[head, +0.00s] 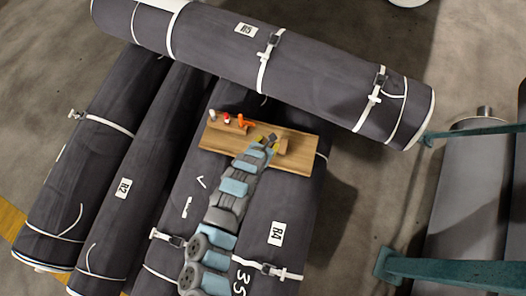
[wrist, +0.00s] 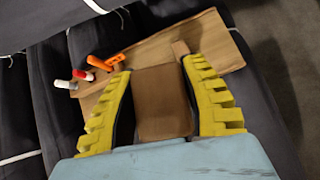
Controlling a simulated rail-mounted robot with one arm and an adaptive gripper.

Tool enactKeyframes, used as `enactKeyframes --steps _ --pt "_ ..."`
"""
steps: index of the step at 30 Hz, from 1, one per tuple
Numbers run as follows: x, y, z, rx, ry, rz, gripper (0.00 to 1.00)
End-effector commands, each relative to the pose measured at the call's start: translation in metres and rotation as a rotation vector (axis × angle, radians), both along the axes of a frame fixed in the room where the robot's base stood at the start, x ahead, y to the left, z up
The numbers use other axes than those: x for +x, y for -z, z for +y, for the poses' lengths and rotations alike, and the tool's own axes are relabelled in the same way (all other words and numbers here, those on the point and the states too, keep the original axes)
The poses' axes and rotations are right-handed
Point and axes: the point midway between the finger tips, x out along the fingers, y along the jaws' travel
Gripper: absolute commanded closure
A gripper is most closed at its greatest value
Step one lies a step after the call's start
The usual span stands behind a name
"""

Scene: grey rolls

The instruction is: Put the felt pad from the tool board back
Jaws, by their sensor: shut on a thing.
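My gripper (head: 266,139) is over the wooden tool board (head: 302,162), which lies on the grey rolls. In the wrist view, the yellow fingers of my gripper (wrist: 162,100) are shut on a brown block-like piece, which I take to be the felt pad (wrist: 162,98). The pad fills the gap between the fingers. The tool board (wrist: 222,42) shows behind it; whether the pad touches the board I cannot tell. In the head view the pad is mostly hidden by my gripper.
A white-tipped tool (wrist: 62,84), a red-and-white one (wrist: 84,75) and an orange tool (wrist: 104,62) are at the board's left end. A large roll (head: 330,75) lies across behind the board. A teal metal frame (head: 440,268) stands at the right.

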Motion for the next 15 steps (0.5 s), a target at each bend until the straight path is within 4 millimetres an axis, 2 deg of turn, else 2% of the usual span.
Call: enactKeyframes --steps 1,6,12,15 --pt "0.0 0.03 0.002 -0.004 -0.001 0.003 0.91" --pt "-0.001 0.09 0.011 -0.013 0.0 0.008 0.91" --pt "-0.004 0.149 0.024 -0.021 -0.007 0.01 0.91" --pt "-0.005 0.167 0.028 -0.025 -0.007 0.008 0.91"
